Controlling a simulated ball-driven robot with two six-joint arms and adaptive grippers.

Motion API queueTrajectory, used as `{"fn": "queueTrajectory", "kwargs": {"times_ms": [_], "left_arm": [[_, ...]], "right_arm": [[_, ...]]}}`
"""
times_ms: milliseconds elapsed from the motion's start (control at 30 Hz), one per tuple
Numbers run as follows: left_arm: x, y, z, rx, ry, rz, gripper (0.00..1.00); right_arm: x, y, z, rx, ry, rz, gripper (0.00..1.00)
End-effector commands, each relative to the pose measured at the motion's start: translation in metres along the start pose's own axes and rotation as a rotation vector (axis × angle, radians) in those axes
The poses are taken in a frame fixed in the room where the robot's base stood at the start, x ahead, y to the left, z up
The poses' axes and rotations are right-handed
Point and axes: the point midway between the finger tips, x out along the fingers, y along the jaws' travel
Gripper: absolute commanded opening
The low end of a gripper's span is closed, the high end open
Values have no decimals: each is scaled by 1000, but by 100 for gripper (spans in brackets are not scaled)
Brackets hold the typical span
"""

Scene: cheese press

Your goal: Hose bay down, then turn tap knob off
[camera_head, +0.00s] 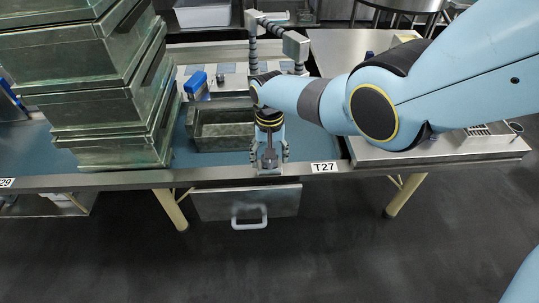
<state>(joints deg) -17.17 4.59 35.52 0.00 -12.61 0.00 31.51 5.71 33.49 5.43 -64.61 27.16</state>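My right gripper (269,157) points down at the front edge of the T27 bay (225,174), its arm coming in from the right. Its two fingers look spread apart, with a small grey part between them; I cannot tell if that part is the gripper's own. A grey metal trough (222,137) lies on the blue bay surface just left of the gripper. A grey pipe frame with dark ribbed sections (296,47) stands behind. I cannot make out a hose or tap knob for certain; my arm hides part of the bay. My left gripper is out of view.
Tall stacked metal bins (95,105) stand on the left of the bench. A blue block-like item (195,83) sits behind the trough. A drawer with a white handle (250,216) hangs under the front edge. A steel worktop (345,45) is at right. The front floor is clear.

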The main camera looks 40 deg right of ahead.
Motion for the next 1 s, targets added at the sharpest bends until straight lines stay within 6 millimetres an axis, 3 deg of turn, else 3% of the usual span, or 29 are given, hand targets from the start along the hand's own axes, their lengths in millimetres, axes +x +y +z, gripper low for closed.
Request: {"fn": "queueTrajectory", "kwargs": {"times_ms": [267,467,1000], "left_arm": [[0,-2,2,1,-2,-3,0],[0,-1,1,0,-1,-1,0],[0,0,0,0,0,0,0]], "right_arm": [[-1,0,0,-1,0,0,66],[-12,0,-1,-1,2,-1,66],[-106,0,-1,-1,2,0,66]]}}
